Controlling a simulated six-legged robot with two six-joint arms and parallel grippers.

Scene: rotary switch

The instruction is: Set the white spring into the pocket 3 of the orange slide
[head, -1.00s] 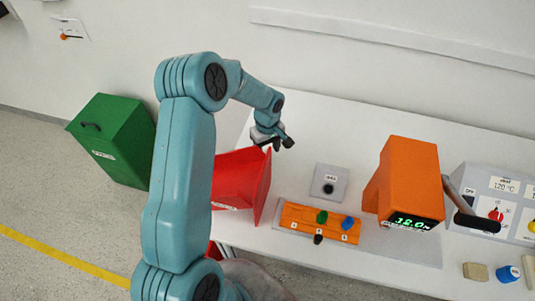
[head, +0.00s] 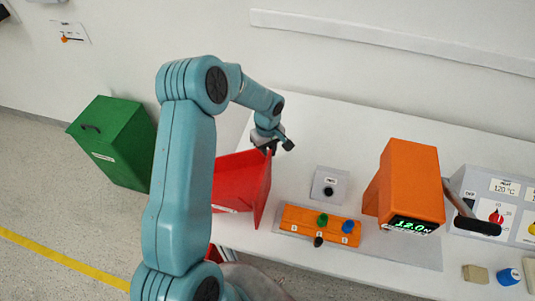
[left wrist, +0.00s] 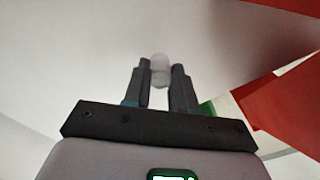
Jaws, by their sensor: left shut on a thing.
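My left gripper (head: 271,147) is above the table by the upper edge of the red bin. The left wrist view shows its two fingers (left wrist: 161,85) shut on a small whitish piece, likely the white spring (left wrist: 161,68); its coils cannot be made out. The orange slide (head: 308,229) lies on the table, right of and nearer than the gripper. A green piece (head: 322,219) and a blue piece (head: 348,226) stand on it, with a dark knob (head: 318,241) at its front edge. Its pocket labels are too small to read surely. My right gripper is out of view.
A red open bin (head: 262,187) stands between my left arm and the slide. A grey plate (head: 330,185) with a dark round part lies behind the slide. A green bin (head: 115,140) is far left.

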